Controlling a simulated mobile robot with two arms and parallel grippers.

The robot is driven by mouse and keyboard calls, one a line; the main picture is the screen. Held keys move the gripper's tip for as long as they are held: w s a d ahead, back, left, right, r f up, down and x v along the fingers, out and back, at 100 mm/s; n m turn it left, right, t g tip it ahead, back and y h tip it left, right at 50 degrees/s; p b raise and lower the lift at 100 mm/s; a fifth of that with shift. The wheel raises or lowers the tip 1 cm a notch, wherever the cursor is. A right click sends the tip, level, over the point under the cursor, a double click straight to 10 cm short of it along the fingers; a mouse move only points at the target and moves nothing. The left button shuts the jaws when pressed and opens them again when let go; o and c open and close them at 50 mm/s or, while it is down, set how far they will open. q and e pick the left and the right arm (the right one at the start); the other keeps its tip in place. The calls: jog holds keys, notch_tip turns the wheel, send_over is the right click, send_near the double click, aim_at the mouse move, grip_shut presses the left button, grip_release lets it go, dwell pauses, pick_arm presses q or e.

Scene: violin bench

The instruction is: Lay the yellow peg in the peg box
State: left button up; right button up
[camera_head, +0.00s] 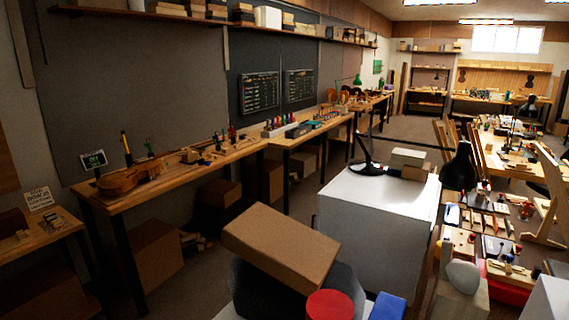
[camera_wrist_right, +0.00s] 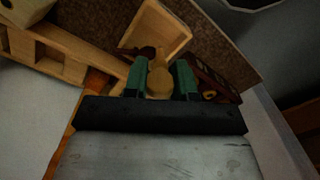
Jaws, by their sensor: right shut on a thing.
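In the right wrist view, my right gripper (camera_wrist_right: 160,82) has green fingers shut on a dull yellow piece with a rounded end, which looks like the yellow peg (camera_wrist_right: 160,78). A pale wooden open box (camera_wrist_right: 158,27) lies just beyond the fingertips; it may be the peg box, but I cannot tell for sure. The peg's far end and any contact with the box are unclear in the dark view. In the head view I cannot make out the peg or the peg box. My left gripper is in neither view.
Another pale wooden piece with openings (camera_wrist_right: 60,60) lies left of the gripper, and a dark reddish-brown object (camera_wrist_right: 215,82) lies close on its right. In the head view, a cluttered bench (camera_head: 490,215) stands at right, a white cabinet (camera_head: 370,225) in the middle and a brown box (camera_head: 280,245) in front.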

jog(key=shift+f, duration=0.1)
dwell(0.6)
jog(key=shift+f, duration=0.75)
jog(key=shift+f+b, duration=1.65)
jog(key=shift+f, duration=0.85)
dwell(1.0)
jog(key=o, duration=1)
jog(key=shift+o, duration=0.2)
jog(key=shift+r, duration=0.1)
